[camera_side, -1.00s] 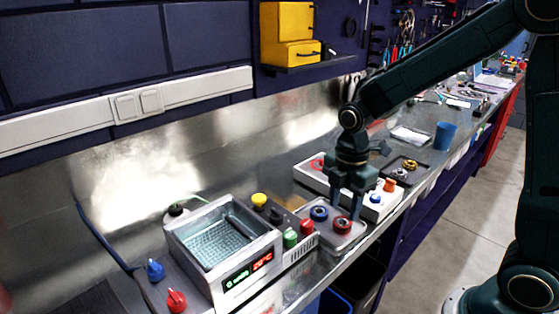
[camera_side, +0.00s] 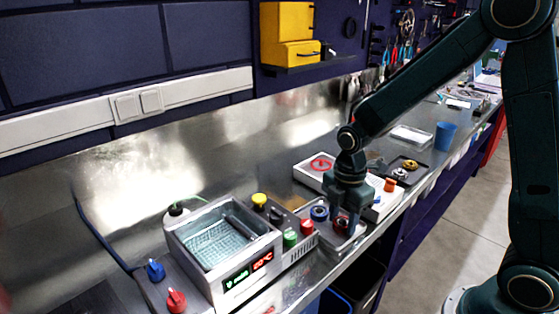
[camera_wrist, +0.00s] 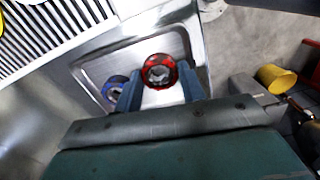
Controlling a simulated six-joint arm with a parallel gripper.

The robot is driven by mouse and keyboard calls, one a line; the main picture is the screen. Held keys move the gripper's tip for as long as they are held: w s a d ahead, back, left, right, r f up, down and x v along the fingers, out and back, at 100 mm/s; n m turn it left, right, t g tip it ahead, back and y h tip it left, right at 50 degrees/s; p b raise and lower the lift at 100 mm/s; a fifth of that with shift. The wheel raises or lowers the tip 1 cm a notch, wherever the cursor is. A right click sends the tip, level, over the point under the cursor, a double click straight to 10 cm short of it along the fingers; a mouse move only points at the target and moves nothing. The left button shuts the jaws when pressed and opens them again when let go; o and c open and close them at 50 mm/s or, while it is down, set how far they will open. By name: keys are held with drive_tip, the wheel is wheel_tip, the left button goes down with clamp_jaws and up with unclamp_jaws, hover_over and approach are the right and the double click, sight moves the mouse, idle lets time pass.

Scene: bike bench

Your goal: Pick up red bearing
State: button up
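The red bearing (camera_wrist: 159,71) lies on a small metal tray (camera_wrist: 95,68) and shows between my gripper's two fingers in the wrist view. In the side view the red bearing (camera_side: 341,226) is partly hidden behind the fingers. My gripper (camera_wrist: 160,92) is open, with a finger on each side of the red bearing; I cannot tell whether they touch it. In the side view my gripper (camera_side: 343,212) points down at the tray. A blue bearing (camera_side: 319,213) sits on the same tray, close to the left finger; it also shows in the wrist view (camera_wrist: 113,88).
A heating bath (camera_side: 225,245) with red and blue knobs stands left of the tray. A white box (camera_side: 311,172) with a red ring mark is behind my gripper. A dark tray (camera_side: 408,165) with brass-coloured parts and a blue cup (camera_side: 445,135) are farther right.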

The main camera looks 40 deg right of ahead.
drive_tip(key=c, duration=0.4)
drive_tip(key=shift+r, duration=0.15)
wheel_tip(320, 180, up, 20)
idle(0.6)
idle(0.4)
